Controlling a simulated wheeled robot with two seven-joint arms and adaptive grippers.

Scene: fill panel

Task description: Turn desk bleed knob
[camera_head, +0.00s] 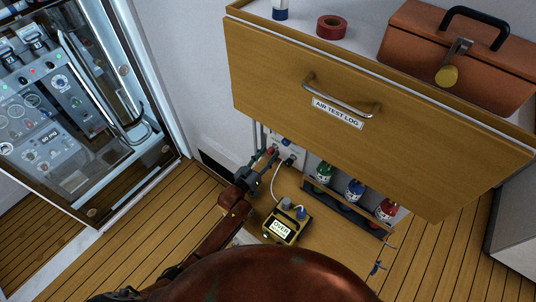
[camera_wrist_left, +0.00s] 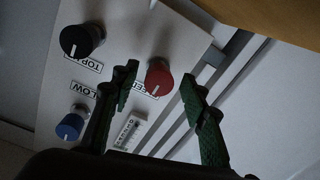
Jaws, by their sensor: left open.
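The small white panel (camera_head: 300,154) sits on the wall under the wooden drawer in the head view. In the left wrist view it carries a red knob (camera_wrist_left: 160,78) with a white pointer line, beside a partly hidden label ending in "EED". A black knob (camera_wrist_left: 82,40) with a "TOP" label and a blue knob (camera_wrist_left: 72,126) with a "LOW" label are on the left. My left gripper (camera_head: 268,162) is open at the panel. Its green fingers (camera_wrist_left: 159,86) appear on either side of the red knob; contact cannot be told. My right gripper is not in view.
The wooden drawer (camera_head: 270,75), labelled "AIR TEST LOG", overhangs the panel. A yellow meter (camera_head: 281,227) and a rack of small bottles (camera_head: 353,190) stand below. A glass-fronted instrument cabinet (camera_head: 70,120) is at left. An orange toolbox (camera_head: 430,40) sits on top.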

